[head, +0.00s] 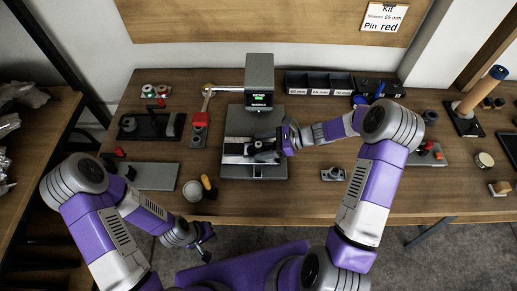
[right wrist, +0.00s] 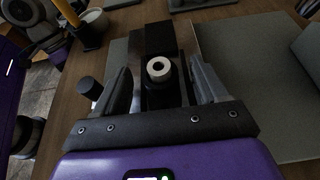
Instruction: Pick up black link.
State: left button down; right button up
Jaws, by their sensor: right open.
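A dark elongated piece, which looks like the black link (right wrist: 152,40), lies between the fingers of my right gripper (right wrist: 160,68) in the right wrist view. A silver ring (right wrist: 158,70) with a dark hole stands on it. My right gripper is open, one finger on each side, and I cannot tell whether either finger touches the piece. In the head view my right gripper (head: 266,148) is low over the grey plate of the press (head: 240,125) and largely hides the piece. My left gripper (head: 203,248) hangs in front of the table edge; its jaws are too small to read.
The press head (head: 260,80) with a lit display stands behind my right gripper. Black bins (head: 320,83) are at the back. A white cup (head: 192,190) and a yellow-handled tool (head: 208,187) stand left of the plate.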

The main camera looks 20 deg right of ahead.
jog(key=c, duration=1.1)
jog(key=shift+c, duration=0.3)
jog(key=shift+r, duration=0.15)
